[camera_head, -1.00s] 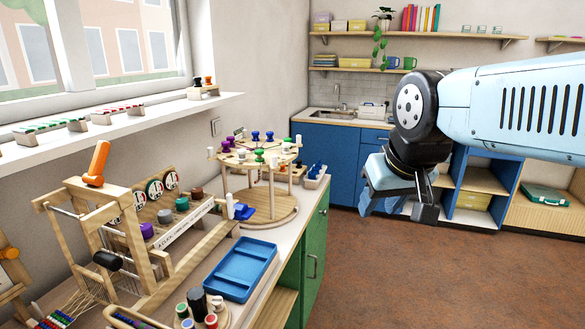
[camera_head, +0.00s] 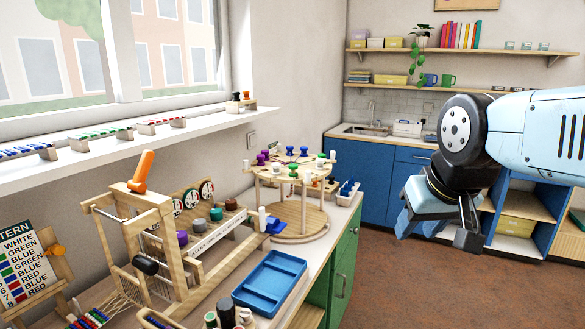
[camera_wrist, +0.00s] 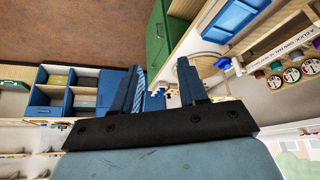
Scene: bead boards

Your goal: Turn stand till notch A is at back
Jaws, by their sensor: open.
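The stand (camera_head: 316,212) is a round, two-level wooden piece on the bench, with a disc on posts above a wide base. Blue, green, purple and white pegs stand on its upper disc (camera_head: 275,178). I cannot make out any notch or letter A on it at this distance. My gripper (camera_head: 437,228) hangs in the air to the right of the stand, clear of the bench and well apart from the stand. Its two fingers (camera_wrist: 160,82) are apart in the wrist view, with nothing held between them. The stand is largely hidden behind a finger there.
A blue tray (camera_head: 269,284) lies on the bench in front of the stand. A wooden frame with an orange handle (camera_head: 141,172) stands to the left. The green cabinet (camera_head: 344,262) is below. Open floor (camera_head: 430,290) lies right of the bench.

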